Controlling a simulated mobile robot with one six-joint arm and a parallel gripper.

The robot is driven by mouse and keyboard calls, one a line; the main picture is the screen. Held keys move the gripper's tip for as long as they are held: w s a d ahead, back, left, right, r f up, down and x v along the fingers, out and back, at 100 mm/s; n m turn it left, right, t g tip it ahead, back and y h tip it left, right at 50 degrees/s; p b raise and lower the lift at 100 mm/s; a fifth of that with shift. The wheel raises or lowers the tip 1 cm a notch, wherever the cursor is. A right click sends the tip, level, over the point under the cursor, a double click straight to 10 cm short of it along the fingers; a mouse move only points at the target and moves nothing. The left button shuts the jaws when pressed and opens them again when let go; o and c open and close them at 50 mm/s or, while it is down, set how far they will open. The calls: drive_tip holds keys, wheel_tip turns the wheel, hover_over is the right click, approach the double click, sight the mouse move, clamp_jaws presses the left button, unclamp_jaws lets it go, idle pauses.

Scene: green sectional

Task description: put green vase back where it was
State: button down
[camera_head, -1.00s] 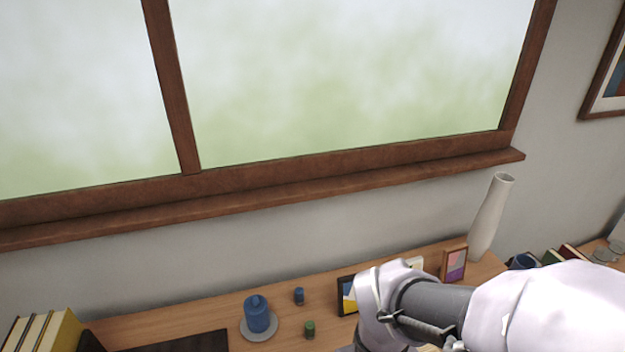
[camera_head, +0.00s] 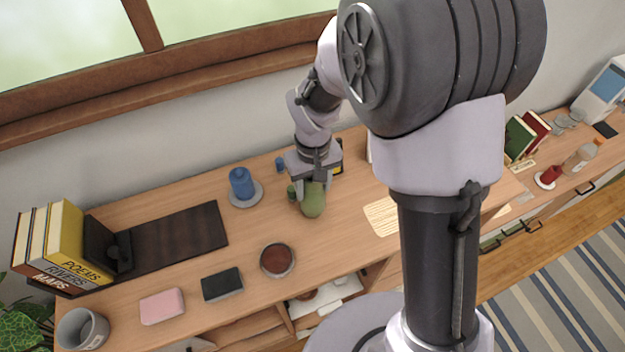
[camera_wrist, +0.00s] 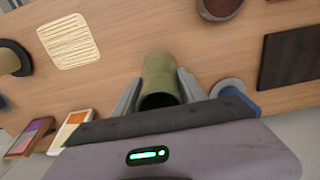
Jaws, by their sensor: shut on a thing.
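The green vase (camera_head: 313,200) is in the head view, at the middle of the wooden desk top. My gripper (camera_head: 309,187) is shut on it from above and behind. In the wrist view the vase (camera_wrist: 160,78) lies between the two fingers of my gripper (camera_wrist: 159,88), its dark opening facing the camera. I cannot tell whether its base touches the desk.
A reddish-brown bowl (camera_head: 277,260) is in front. A slatted mat (camera_head: 381,216) lies right. Picture frames (camera_wrist: 70,127) stand close by.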

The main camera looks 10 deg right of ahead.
drive_tip(key=shift+s, duration=0.15)
drive_tip(key=shift+f+b, duration=0.2)
drive_tip(key=shift+b, duration=0.1)
drive_tip(key=c, duration=0.7)
unclamp_jaws()
drive_tip(key=shift+o, duration=0.2)
drive_tip(key=shift+r, duration=0.15)
